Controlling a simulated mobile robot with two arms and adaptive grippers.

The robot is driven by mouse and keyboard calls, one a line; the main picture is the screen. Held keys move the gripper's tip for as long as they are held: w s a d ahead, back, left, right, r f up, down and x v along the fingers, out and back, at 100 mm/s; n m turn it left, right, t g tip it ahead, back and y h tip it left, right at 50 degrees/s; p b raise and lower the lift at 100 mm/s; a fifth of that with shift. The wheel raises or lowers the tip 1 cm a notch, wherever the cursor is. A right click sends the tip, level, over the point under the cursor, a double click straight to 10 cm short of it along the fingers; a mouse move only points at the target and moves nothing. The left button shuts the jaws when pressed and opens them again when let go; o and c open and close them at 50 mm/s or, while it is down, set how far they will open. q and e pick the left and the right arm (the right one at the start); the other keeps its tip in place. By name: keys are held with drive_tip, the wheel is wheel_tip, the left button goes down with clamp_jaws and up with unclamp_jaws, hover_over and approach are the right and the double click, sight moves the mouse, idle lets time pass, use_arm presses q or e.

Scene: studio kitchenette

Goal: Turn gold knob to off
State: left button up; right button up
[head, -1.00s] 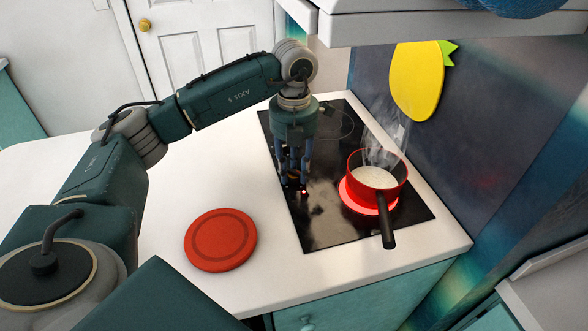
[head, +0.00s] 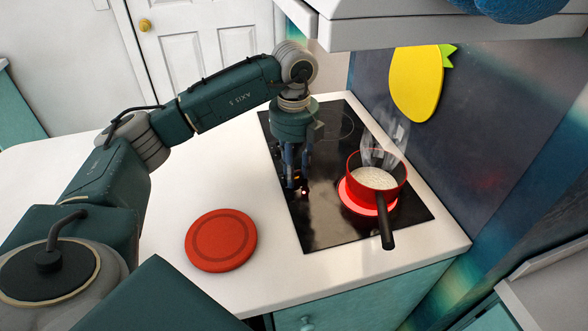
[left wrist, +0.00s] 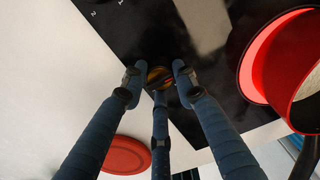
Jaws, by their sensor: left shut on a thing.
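The gold knob (left wrist: 157,78) sits on the black cooktop (head: 318,226), near its left edge; in the head view my fingers mostly hide it. My left gripper (head: 297,182) points straight down over this edge. In the left wrist view its dark blue fingers (left wrist: 159,71) stand around the knob and are shut on it. A small red light glows on the cooktop by the fingertips. A red saucepan (head: 394,200) of pale, steaming liquid stands on a burner that glows red.
A round red mat (head: 221,240) lies on the white counter (head: 170,200) left of the cooktop. The pan's black handle (head: 386,236) points toward the front edge. A hood (head: 410,26) overhangs the back. The counter between mat and cooktop is clear.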

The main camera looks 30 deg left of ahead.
use_arm(q)
drive_tip(key=shift+w+a+r+n, duration=0.1)
drive_tip(key=shift+r+n, duration=0.05)
drive_tip(key=shift+n, duration=0.15)
drive_tip(key=o, duration=0.9)
drive_tip(key=shift+o, duration=1.3)
wheel_tip(320, 180, up, 7)
drive_tip(key=shift+r, duration=0.2)
